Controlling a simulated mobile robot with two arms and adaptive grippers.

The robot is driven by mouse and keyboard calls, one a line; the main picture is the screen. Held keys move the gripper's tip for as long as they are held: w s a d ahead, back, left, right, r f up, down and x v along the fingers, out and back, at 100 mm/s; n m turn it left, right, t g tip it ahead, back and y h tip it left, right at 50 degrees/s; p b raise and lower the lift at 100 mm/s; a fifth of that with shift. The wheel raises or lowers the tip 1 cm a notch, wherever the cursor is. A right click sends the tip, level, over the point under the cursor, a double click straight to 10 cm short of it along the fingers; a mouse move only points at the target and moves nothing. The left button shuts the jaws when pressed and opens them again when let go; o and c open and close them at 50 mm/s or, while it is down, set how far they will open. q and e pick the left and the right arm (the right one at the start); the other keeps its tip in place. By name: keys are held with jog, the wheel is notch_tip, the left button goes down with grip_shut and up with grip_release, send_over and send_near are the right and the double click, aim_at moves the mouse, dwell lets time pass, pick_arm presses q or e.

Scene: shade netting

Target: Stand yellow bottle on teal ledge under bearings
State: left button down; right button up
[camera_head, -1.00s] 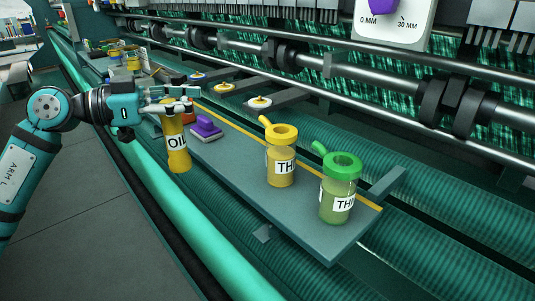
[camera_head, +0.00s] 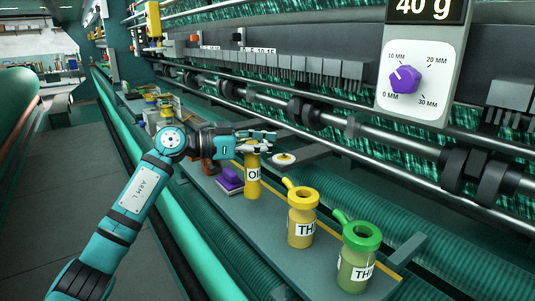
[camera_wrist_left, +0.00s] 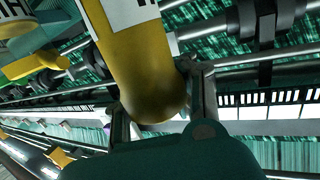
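The yellow bottle (camera_head: 252,182), labelled "OIL", hangs upright below my left gripper (camera_head: 258,141) in the head view. In the left wrist view the yellow bottle (camera_wrist_left: 150,75) sits between the two fingers of the left gripper (camera_wrist_left: 162,100), which are closed about it. Its base appears over the teal ledge (camera_head: 275,222); I cannot tell whether it touches. The bearings (camera_head: 303,110) are dark collars on the bar above and behind the ledge. My right gripper is not in view.
A yellow spouted jar (camera_head: 301,228) and a green spouted jar (camera_head: 358,262) stand on the ledge to the right.

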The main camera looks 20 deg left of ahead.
pick_arm(q)
notch_tip(320, 180, down, 4)
jog(key=shift+w+d+r+p, duration=0.15)
jog(key=shift+r+p, duration=0.1)
jog(key=shift+p, duration=0.05)
jog(key=c, duration=2)
grip_release()
jog(key=shift+f, duration=0.15)
jog(key=shift+c, duration=0.2)
jog(key=o, duration=1)
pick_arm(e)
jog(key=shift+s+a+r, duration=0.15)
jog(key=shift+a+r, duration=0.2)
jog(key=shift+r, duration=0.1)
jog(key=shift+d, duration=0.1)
pick_arm(q)
jog(key=b+v, duration=0.2)
jog(key=v, duration=1)
jog(key=shift+b, duration=0.35)
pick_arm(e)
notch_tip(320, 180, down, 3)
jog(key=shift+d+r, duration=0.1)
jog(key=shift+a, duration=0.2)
